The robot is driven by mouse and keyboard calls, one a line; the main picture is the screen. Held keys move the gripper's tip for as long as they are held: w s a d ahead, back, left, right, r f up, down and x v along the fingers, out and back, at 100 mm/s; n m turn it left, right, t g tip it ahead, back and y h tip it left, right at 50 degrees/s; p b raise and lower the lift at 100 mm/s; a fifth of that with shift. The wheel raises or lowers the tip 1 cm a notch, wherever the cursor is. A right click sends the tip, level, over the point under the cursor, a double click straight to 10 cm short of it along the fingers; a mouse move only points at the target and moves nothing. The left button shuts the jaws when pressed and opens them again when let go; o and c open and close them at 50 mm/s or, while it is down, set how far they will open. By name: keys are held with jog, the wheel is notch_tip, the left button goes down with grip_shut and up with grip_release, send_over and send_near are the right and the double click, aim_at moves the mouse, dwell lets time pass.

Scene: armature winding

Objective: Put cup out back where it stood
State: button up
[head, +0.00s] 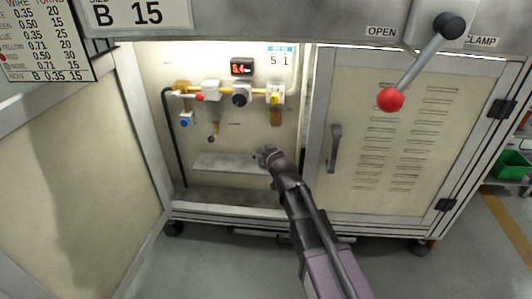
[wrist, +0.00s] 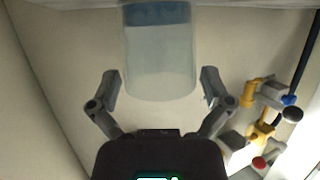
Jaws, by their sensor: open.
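A translucent pale cup (wrist: 158,60) with a blue band at its upper edge in the picture and a rounded lower edge shows in the wrist view. My gripper (wrist: 160,84) is open, with one finger on each side of the cup. A narrow gap seems to show on both sides, but I cannot tell how deep the cup lies between the fingers. In the head view my gripper (head: 267,154) reaches into the open cabinet bay, beside a grey ledge (head: 225,162). I cannot make out the cup there.
Yellow piping with a red-handled valve, a black knob (head: 241,95) and a yellow knob (head: 275,98) runs along the bay's back wall under a red display (head: 243,67). A closed vented door (head: 405,130) stands right. A red-balled lever (head: 390,99) hangs above it.

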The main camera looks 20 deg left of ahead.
jog(key=shift+r, duration=0.1)
jog(key=shift+r, duration=0.15)
jog(key=p+v, duration=0.4)
jog(key=v, duration=0.8)
dwell(0.6)
